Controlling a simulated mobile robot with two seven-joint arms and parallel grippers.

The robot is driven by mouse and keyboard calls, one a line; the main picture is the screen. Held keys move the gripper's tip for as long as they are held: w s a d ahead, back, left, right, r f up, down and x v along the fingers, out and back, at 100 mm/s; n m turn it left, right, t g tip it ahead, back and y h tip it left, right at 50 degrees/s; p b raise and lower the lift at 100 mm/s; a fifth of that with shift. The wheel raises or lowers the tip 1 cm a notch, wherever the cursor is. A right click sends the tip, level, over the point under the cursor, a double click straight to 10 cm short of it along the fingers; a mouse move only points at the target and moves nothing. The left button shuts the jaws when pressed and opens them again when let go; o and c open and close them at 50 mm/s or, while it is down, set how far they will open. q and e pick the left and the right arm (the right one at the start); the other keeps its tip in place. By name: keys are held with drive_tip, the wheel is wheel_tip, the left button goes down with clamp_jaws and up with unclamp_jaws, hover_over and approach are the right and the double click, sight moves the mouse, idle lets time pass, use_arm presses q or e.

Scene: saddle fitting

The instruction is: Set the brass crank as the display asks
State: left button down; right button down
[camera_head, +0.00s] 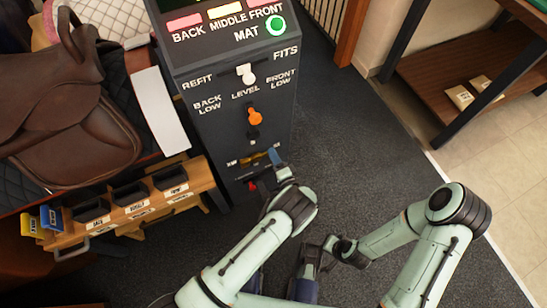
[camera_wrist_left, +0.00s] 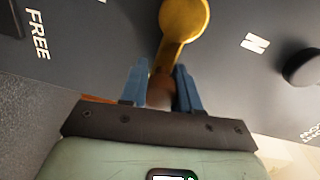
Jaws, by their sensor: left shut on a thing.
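The brass crank (camera_head: 255,159) is low on the front of the dark console (camera_head: 222,120), partly hidden by my left gripper (camera_head: 274,160). In the left wrist view the yellow crank arm (camera_wrist_left: 184,22) runs from the top edge down to a brownish grip (camera_wrist_left: 162,90). The blue fingers of my left gripper (camera_wrist_left: 164,88) are on both sides of this grip, shut on it. The display (camera_head: 198,4) at the console's top is mostly cut off, so its request is unreadable. My right gripper (camera_head: 308,265) hangs low in the head view; its fingers are unclear.
A brown saddle (camera_head: 65,100) and a wooden rack with black bins (camera_head: 130,193) stand left. Dark floor is open to the right.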

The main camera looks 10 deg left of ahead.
use_arm(q)
drive_tip(key=shift+a, duration=0.15)
use_arm(e)
drive_tip(key=shift+s+r, duration=0.1)
drive_tip(key=shift+s, duration=0.05)
use_arm(q)
drive_tip(key=c, duration=0.8)
unclamp_jaws()
use_arm(e)
drive_tip(key=shift+a, duration=0.1)
